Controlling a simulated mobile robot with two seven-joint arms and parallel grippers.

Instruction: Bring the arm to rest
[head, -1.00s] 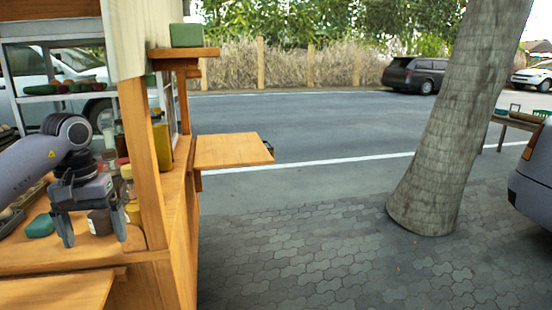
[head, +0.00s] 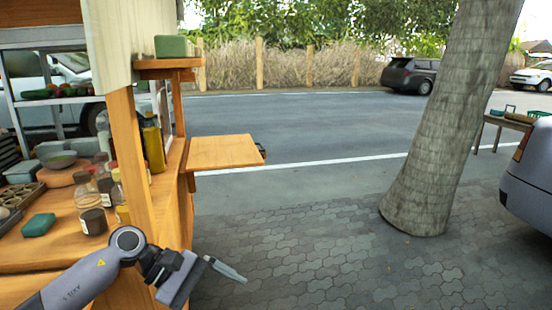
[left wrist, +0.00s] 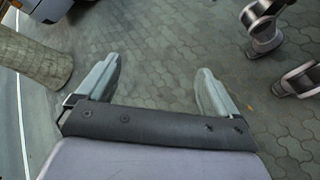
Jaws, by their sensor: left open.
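My left gripper (head: 208,278) is in the lower middle of the head view, outside the stall counter and over the paving. It is tilted, with a finger pointing right. In the left wrist view its two fingers (left wrist: 157,80) are wide apart with only paving between them, so it is open and empty. My left arm comes in from the lower left in front of the counter (head: 62,247). My right gripper is not seen.
Jars with dark contents (head: 93,212), a green block (head: 38,225) and a round brown piece (head: 68,176) stand on the counter. A wooden side shelf (head: 222,152) juts out. A tree trunk (head: 440,130) and a car (head: 530,185) stand right. Paving between is clear.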

